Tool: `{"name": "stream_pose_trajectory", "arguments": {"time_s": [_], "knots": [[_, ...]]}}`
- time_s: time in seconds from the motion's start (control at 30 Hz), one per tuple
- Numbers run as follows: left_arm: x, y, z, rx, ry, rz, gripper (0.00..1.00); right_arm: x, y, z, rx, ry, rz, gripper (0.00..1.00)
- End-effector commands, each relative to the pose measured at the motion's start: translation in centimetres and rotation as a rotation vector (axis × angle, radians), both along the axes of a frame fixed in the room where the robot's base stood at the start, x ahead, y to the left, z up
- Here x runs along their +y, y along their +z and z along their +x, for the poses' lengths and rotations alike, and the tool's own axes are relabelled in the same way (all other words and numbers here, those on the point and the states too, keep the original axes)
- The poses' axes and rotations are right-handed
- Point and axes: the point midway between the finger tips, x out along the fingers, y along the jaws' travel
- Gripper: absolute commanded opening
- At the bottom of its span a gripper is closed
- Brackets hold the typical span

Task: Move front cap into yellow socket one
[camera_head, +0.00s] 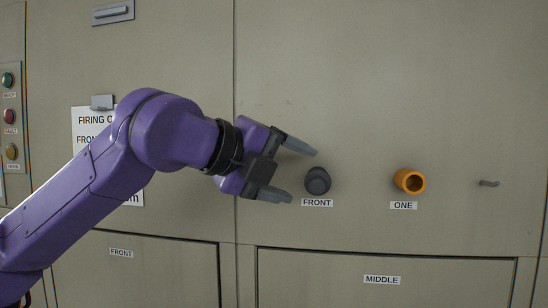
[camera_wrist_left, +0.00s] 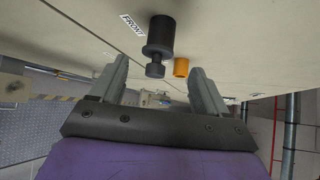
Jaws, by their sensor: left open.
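The front cap (camera_head: 318,180) is a dark grey cylinder sticking out of the panel above a label reading FRONT. Yellow socket one (camera_head: 409,181) is an orange-yellow open tube on the panel to its right, above the label ONE. My left gripper (camera_head: 304,176) is open and empty, its fingers pointing right toward the cap, just left of it. In the left wrist view the cap (camera_wrist_left: 159,40) shows ahead between and beyond the two fingertips (camera_wrist_left: 158,66), apart from them. The yellow socket (camera_wrist_left: 181,67) shows behind it. My right gripper is not in view.
A paper sheet (camera_head: 90,122) hangs under a clip behind my left arm. Indicator buttons (camera_head: 9,116) line the far left. The panel above the cap and socket is bare.

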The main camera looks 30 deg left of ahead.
Motion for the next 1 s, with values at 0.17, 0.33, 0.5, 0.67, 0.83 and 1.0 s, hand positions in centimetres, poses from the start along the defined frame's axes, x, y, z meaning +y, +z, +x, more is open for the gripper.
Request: {"name": "stream_pose_trajectory", "arguments": {"time_s": [0.17, 0.33, 0.5, 0.67, 0.83, 1.0], "knots": [[-1.5, -1.0, 3.2, 0.005, 0.000, 0.002, 0.76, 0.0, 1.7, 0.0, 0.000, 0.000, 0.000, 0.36], [-2.3, -1.7, 4.8, 0.003, -0.001, 0.001, 0.76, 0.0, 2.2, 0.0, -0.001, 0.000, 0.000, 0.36], [-2.5, -1.9, 5.2, 0.000, -0.003, 0.001, 0.76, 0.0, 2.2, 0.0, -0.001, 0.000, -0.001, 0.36], [-2.5, -2.0, 5.2, 0.000, -0.003, 0.001, 0.66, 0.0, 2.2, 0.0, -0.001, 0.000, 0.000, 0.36], [-2.5, -2.0, 5.2, 0.001, -0.002, 0.002, 0.15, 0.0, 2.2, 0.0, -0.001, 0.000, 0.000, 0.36], [-2.6, -2.1, 4.8, 0.000, -0.002, 0.001, 0.15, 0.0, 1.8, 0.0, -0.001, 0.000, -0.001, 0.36]]}}
